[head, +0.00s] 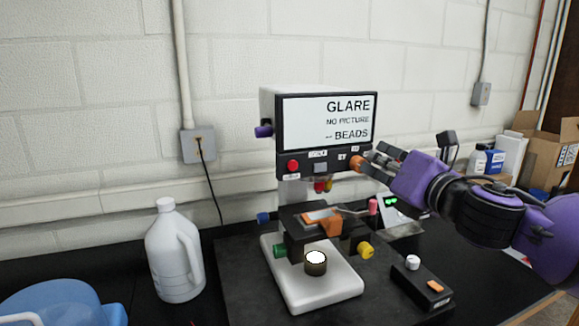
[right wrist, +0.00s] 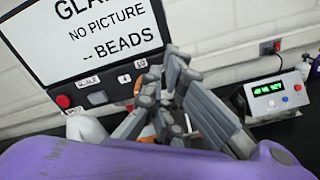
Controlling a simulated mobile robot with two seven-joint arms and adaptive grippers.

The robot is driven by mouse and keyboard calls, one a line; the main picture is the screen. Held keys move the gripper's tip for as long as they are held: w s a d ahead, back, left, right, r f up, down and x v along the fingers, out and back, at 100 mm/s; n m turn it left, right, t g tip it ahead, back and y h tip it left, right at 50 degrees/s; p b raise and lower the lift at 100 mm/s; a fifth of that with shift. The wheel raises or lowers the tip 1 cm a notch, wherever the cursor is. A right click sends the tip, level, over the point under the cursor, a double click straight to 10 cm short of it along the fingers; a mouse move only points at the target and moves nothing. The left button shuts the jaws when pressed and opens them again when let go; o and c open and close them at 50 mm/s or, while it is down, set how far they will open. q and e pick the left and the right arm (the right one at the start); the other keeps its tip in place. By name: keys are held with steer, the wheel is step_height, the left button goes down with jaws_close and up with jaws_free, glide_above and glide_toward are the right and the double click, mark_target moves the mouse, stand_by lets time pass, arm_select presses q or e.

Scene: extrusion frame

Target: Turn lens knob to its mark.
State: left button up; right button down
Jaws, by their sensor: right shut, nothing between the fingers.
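A microscope-like device has a dark-framed screen (head: 325,119) that reads "GLARE", "NO PICTURE" and "-- BEADS". An orange knob (head: 357,163) sits at the screen housing's lower right. A purple knob (head: 263,131) is on the housing's left side. No legible label tells me which is the lens knob. My right gripper (head: 375,157) is beside the orange knob, shut and empty. In the right wrist view its fingers (right wrist: 163,82) cover most of the orange knob, and I cannot tell whether they touch it. No knob mark is readable. My left gripper is out of view.
Below the screen, the white base (head: 318,288) carries a dark stage with green and yellow side knobs. A black control box (head: 421,286) stands right of it, and a meter box (right wrist: 276,97) behind. A white jug (head: 174,255) is at left.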

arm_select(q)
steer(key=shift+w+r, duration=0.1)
arm_select(e)
steer(key=shift+w+d+r, duration=0.1)
steer(key=shift+d+r, duration=0.2)
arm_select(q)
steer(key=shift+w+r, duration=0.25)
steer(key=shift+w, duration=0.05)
arm_select(e)
steer(key=v, duration=0.6)
steer(key=shift+f, duration=0.15)
